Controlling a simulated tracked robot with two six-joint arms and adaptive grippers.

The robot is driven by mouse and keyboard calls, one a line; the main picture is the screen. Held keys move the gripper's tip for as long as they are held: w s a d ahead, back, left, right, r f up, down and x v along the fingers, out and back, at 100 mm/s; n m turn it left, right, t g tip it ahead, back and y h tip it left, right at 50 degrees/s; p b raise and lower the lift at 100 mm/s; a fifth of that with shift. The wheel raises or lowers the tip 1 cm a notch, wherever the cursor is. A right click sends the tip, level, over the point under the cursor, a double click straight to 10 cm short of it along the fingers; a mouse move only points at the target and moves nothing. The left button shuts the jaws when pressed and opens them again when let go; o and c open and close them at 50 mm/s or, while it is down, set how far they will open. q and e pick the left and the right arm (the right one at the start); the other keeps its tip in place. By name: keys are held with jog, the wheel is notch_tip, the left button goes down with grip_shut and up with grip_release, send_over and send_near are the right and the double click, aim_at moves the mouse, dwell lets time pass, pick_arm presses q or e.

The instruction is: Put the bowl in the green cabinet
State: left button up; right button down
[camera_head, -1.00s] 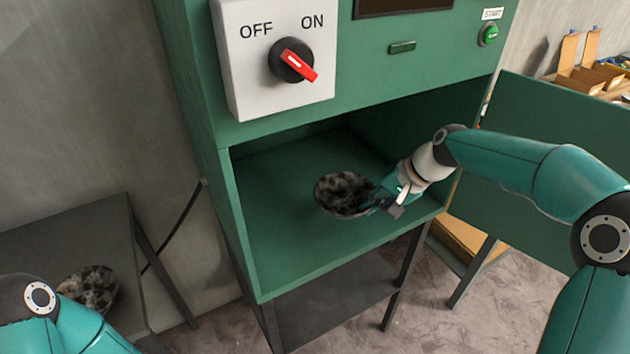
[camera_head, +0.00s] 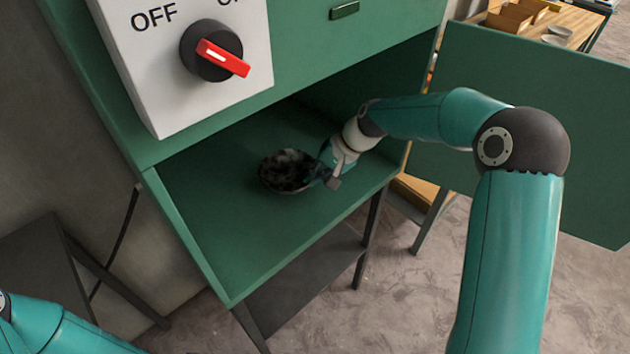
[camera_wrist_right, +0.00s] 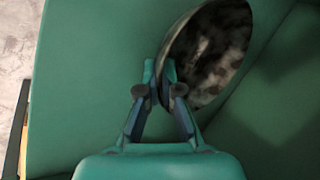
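The dark mottled bowl (camera_head: 287,170) is inside the open compartment of the green cabinet (camera_head: 230,255), above or on its floor; I cannot tell whether it touches. My right gripper (camera_head: 322,172) reaches in through the front opening at the bowl's right side. In the right wrist view, the bowl (camera_wrist_right: 212,58) is tilted and its rim sits between the fingertips of my right gripper (camera_wrist_right: 166,78), which are closed on it. My left arm shows at the lower left, but its gripper is outside the picture.
The cabinet door (camera_head: 530,130) stands open at the right. A white panel with a red switch (camera_head: 222,58) is above the compartment. A dark table (camera_head: 35,270) stands at the left. Shelf trays (camera_head: 510,18) are at the far right.

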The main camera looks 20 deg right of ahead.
jog(key=shift+f, duration=1.3)
jog(key=shift+f, duration=0.1)
jog(key=c, duration=1.3)
grip_release()
jog(key=v, duration=1.2)
jog(key=shift+b, duration=0.4)
